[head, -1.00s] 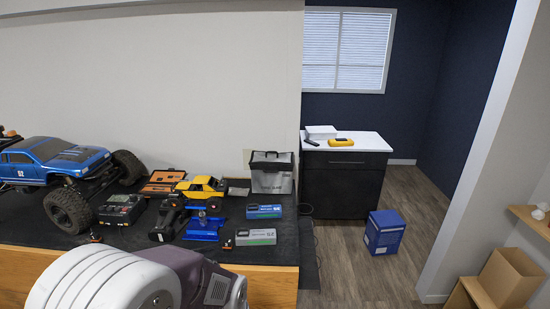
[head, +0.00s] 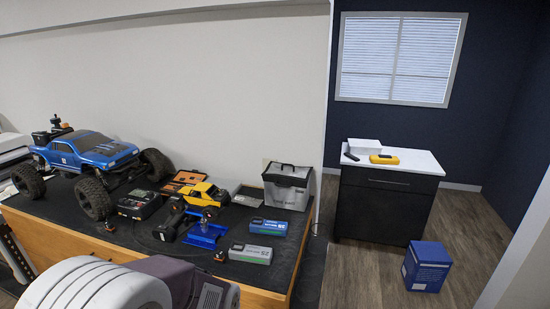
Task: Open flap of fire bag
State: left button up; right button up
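The fire bag (head: 287,188) is a silver-grey bag with a dark top edge and a dark handle. It stands upright at the right end of the dark-topped bench, near the wall. Its top looks closed, though the flap is too small to make out clearly. A white and purple-grey part of my own arm shows at the bottom left. Neither gripper's fingers are in the picture.
On the bench mat (head: 140,236) are a blue crawler (head: 85,150), a yellow crawler (head: 204,194), a charger (head: 140,205), a transmitter (head: 172,222) and battery boxes (head: 268,226). A dark cabinet (head: 382,208) and a blue box (head: 426,266) stand to the right; floor lies between.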

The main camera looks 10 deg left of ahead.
aim_at(276, 170)
jog(key=i+l+u, duration=0.45)
jog(key=l+u, duration=0.2)
jog(key=i+l+u, duration=0.15)
jog(key=l+u, duration=0.15)
jog(key=l, duration=0.15)
jog(key=i+l+u, duration=0.1)
jog(key=l+u, duration=0.2)
jog(key=l, duration=0.15)
jog(key=l+u, duration=0.3)
jog(key=l, duration=0.15)
jog(key=l+u, duration=0.35)
jog(key=l, duration=0.15)
